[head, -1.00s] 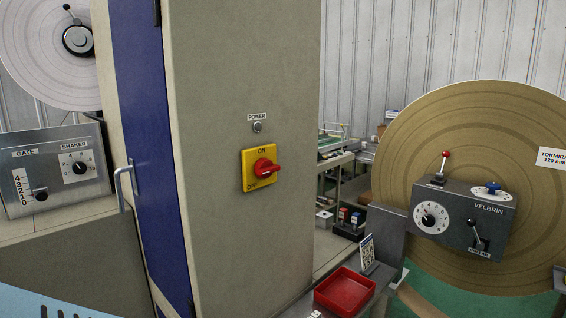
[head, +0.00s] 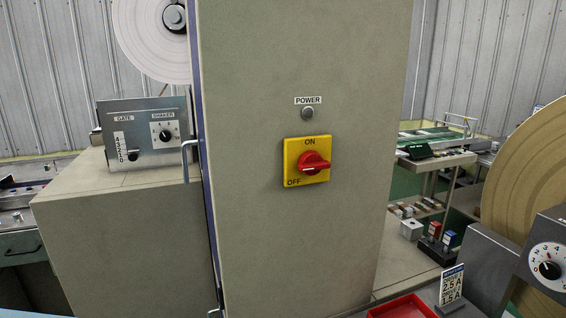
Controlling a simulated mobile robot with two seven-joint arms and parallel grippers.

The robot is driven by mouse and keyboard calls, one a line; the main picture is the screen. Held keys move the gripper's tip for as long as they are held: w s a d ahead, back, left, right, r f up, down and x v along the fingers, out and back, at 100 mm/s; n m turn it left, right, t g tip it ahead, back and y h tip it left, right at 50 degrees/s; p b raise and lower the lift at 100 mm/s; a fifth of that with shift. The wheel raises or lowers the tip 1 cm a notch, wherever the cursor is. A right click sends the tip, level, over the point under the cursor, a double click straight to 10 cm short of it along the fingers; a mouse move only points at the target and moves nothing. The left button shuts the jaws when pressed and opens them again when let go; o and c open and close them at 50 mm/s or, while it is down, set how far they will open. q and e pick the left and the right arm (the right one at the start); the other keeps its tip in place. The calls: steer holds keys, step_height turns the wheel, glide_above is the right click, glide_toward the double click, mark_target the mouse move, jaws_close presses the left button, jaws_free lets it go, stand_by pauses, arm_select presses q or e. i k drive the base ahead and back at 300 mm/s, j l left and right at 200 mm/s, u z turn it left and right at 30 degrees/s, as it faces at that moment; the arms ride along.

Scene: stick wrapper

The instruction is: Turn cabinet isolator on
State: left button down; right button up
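The cabinet isolator is a red rotary handle (head: 314,163) on a yellow square plate (head: 292,160), fixed to the beige cabinet face (head: 300,240). The plate reads ON at the top and OFF at the lower left. The handle's grip lies roughly horizontal, pointing right, not up at ON. A small round grey POWER lamp (head: 307,113) above it looks unlit. Neither of my grippers shows in the head view.
Left of the cabinet stands a control box (head: 145,135) marked GATE and SHAKER on a beige housing. A cabinet door handle (head: 186,160) sticks out at the left edge. A red tray (head: 402,307) and a large brown roll (head: 535,170) are at the right.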

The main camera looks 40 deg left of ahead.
mark_target(310, 163)
steer(key=i+l+u, duration=0.1)
steer(key=u, duration=0.25)
steer(key=i+l+u, duration=0.1)
steer(key=l+u, duration=0.45)
steer(key=u, duration=0.15)
steer(key=l+u, duration=0.35)
steer(key=i+l+u, duration=0.1)
steer(key=l+u, duration=0.25)
steer(key=l, duration=0.2)
